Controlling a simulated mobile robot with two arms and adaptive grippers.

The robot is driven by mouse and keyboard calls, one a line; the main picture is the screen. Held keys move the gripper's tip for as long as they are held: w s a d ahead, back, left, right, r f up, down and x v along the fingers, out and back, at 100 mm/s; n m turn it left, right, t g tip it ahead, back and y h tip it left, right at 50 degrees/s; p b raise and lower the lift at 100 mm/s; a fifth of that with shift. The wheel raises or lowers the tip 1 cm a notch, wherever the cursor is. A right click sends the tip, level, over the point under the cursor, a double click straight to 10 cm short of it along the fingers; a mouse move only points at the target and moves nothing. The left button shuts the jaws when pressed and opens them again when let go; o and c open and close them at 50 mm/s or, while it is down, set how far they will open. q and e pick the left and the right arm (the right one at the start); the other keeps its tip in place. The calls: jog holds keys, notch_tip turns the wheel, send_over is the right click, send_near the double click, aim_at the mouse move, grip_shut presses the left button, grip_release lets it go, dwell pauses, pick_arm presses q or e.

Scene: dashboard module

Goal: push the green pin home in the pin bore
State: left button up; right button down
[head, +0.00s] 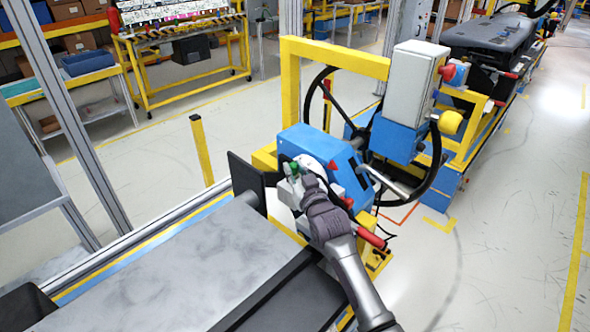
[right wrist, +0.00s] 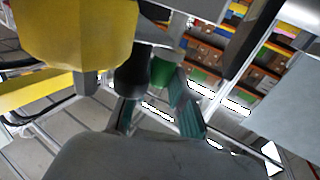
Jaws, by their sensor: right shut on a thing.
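The green pin (head: 294,168) shows as a small green piece at my right gripper (head: 291,176), in front of the blue housing (head: 343,160). In the right wrist view the green pin (right wrist: 162,72) sits by the fingertips of my right gripper (right wrist: 158,98), which is shut on it. A dark rounded part stands beside the pin there. The pin bore is not clearly seen, so I cannot tell how far the pin sits in it. My left gripper is not in view.
A yellow frame (head: 291,85) and a grey box (head: 412,82) with a red button rise behind the housing. A grey flat surface (head: 200,270) lies at front left. In the right wrist view a large yellow part (right wrist: 75,30) is close at upper left.

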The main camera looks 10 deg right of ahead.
jog(key=shift+f, duration=0.45)
jog(key=c, duration=0.9)
grip_release()
jog(key=shift+s+f, duration=0.2)
jog(key=shift+f, duration=0.05)
jog(key=shift+s+f+b, duration=0.1)
jog(key=shift+s+b, duration=0.2)
jog(key=shift+s, duration=0.05)
jog(key=s, duration=0.3)
jog(key=s+d, duration=0.1)
jog(key=s, duration=0.7)
jog(key=shift+d+r, duration=0.25)
jog(key=shift+r, duration=0.1)
